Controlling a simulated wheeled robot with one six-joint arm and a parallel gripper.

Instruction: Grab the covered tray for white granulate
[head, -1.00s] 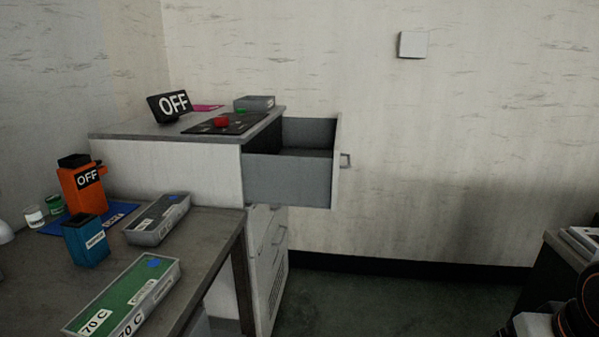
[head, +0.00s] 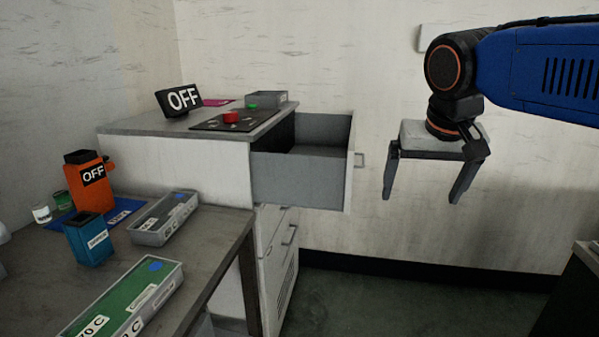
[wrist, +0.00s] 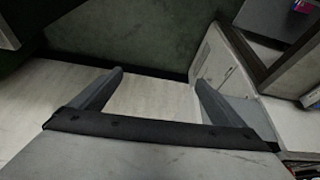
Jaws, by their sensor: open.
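A grey tray (head: 163,219) with a label and a blue mark lies on the dark table. A longer tray with a green top (head: 128,303), a blue mark and "70 C" labels lies nearer. A small grey tray (head: 265,100) stands on the white cabinet. I cannot tell which is the covered tray for white granulate; the small labels are unreadable. My gripper (head: 423,196) is open and empty, pointing down in the air right of the open drawer, well away from the trays. Its spread fingers also show in the wrist view (wrist: 158,77), with no tray between them.
The open drawer (head: 300,180) juts right from the white cabinet (head: 180,165). An "OFF" sign (head: 181,100) and a red button (head: 231,117) are on top. An orange device (head: 87,184) and a blue container (head: 90,240) stand on the table (head: 205,255).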

